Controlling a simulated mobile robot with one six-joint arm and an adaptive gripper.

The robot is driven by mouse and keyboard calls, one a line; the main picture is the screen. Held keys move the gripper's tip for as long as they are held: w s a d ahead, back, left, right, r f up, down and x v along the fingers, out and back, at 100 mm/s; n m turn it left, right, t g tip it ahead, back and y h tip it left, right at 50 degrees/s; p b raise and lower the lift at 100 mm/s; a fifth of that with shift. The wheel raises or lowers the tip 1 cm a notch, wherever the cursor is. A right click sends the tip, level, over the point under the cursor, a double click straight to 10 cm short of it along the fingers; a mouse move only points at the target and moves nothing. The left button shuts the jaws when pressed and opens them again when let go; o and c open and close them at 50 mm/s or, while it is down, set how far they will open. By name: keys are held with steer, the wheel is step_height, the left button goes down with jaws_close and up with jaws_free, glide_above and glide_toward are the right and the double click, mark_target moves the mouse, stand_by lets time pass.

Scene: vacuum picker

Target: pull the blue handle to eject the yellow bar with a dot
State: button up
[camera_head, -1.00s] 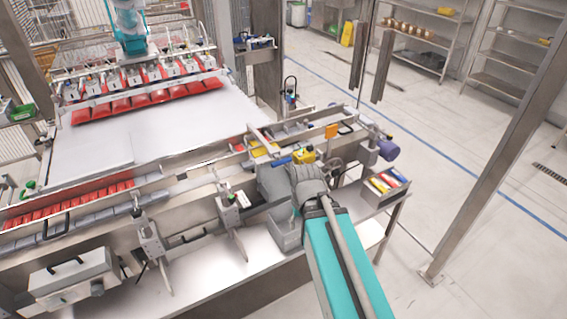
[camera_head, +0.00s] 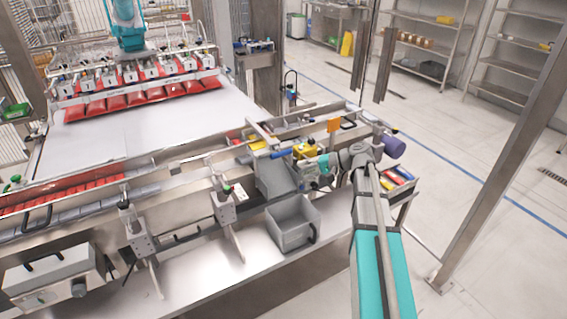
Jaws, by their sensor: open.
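The blue handle (camera_head: 281,153) is a short bar sticking out to the left of a yellow block (camera_head: 306,151) on the near side of the conveyor. A yellow bar (camera_head: 258,145) lies on the conveyor to the left of and behind the handle; it is too small to make out a dot. My gripper (camera_head: 309,173) is open, just below and right of the handle, near the yellow block. Its fingers are small and partly blend with the machine behind, and I cannot tell whether they touch anything.
A grey chute (camera_head: 274,182) slopes down below the handle to a grey bin (camera_head: 291,224) on the steel shelf. A purple cylinder (camera_head: 391,147) and an orange tag (camera_head: 333,126) stand at the right end. A tray (camera_head: 403,194) of coloured bars sits below the cylinder.

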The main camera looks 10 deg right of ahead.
mark_target(286, 154)
steer(key=w+d+r+t+y+b, duration=0.1)
steer(key=w+d, duration=0.1)
steer(key=d, duration=0.1)
steer(key=w+d+r+m+t+y+b, duration=0.1)
steer(key=w+d, duration=0.1)
steer(key=d, duration=0.1)
steer(key=shift+d+r+t+y, duration=0.15)
steer(key=shift+r+t+y, duration=0.1)
steer(key=shift+t+y, duration=0.05)
steer(key=b+x, duration=0.1)
steer(key=x, duration=1.2)
steer(key=shift+w+a+f+b, duration=0.1)
steer(key=shift+w+a+b, duration=0.1)
steer(key=shift+a+b, duration=0.2)
steer(key=shift+c, duration=0.2)
jaws_close()
steer(key=shift+s, duration=0.1)
